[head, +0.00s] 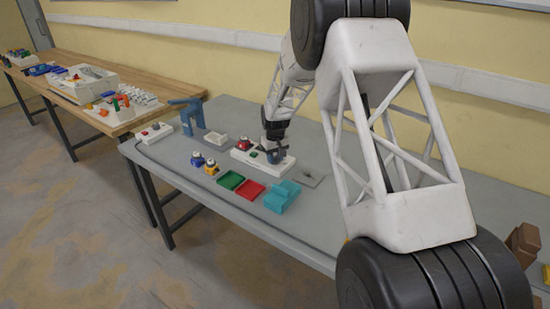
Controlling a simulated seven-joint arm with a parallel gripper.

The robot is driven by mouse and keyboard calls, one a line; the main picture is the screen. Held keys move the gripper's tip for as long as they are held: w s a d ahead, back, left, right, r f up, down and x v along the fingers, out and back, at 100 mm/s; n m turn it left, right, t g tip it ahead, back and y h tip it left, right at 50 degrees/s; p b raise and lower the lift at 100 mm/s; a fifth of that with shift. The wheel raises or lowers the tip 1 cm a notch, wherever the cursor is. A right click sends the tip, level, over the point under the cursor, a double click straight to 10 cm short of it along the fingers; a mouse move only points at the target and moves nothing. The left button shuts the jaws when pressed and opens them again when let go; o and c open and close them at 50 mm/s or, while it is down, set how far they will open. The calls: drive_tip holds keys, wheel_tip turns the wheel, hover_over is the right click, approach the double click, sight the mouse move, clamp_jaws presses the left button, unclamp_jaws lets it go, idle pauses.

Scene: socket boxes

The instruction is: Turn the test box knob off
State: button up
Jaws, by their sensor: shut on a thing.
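The likely test box is a long, low white box (264,168) on the grey table, in the middle of the head view. A red part (243,146) stands at its left end and a small green part (253,154) sits beside that. My gripper (273,157) points down over the right half of this box. It is shut at the box top on what seems to be the knob, which the fingers hide. The knob's turned position cannot be seen.
Green (230,180) and red (249,190) trays and a teal block (282,196) lie in front. Two small knobbed pieces (204,163) stand left of them. A blue stand (190,115) and another white box (154,133) are further left. A flat grey plate (311,178) lies right.

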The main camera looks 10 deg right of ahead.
sight(275, 158)
drive_tip(key=shift+n, duration=1.4)
drive_tip(key=shift+f, duration=0.1)
drive_tip(key=o, duration=0.9)
drive_tip(key=shift+o, duration=0.2)
drive_tip(key=shift+r, duration=3.95)
